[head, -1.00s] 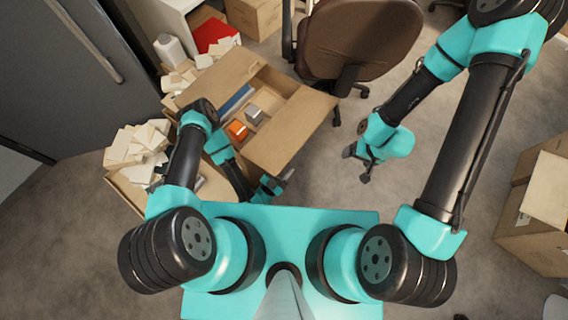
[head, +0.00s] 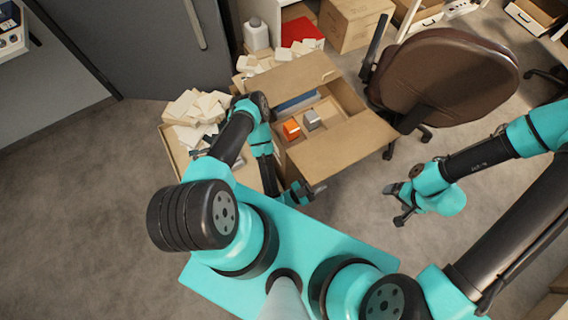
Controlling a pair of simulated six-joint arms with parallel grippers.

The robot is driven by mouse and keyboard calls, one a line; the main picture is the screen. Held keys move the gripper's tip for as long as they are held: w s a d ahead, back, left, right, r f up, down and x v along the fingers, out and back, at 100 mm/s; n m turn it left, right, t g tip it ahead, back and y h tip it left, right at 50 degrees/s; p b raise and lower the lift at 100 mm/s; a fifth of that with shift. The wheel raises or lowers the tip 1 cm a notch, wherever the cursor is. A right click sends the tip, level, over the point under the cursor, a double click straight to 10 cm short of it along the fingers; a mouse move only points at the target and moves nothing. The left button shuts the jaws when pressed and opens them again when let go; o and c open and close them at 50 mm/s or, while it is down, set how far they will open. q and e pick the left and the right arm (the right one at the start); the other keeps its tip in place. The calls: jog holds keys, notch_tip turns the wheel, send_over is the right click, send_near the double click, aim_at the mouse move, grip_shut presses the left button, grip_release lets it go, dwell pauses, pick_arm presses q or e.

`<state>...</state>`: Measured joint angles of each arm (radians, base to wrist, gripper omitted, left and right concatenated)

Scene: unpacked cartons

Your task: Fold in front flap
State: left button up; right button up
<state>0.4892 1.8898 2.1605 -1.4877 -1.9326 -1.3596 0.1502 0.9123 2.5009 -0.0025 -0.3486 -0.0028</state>
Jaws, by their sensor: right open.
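The open brown carton (head: 353,101) stands on the floor in the upper middle of the head view. Inside are an orange box (head: 291,129), a grey box (head: 312,119) and a flat blue item (head: 297,102). A wide flap (head: 345,150) spreads outward at its near right side. Another flap (head: 295,73) stands out at the back left. My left gripper (head: 312,189) is beside the near edge of the wide flap; contact and jaw opening cannot be told. My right gripper (head: 393,203) is open and empty, right of the carton and apart from it.
A brown office chair (head: 445,80) stands right of the carton. A pile of pale packets (head: 195,107) sits left of it. A grey cabinet (head: 135,45) and a closed carton (head: 353,25) are behind. The floor at left is clear.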

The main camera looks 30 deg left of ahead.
pick_arm(q)
jog(key=v, duration=1.6)
dwell(1.1)
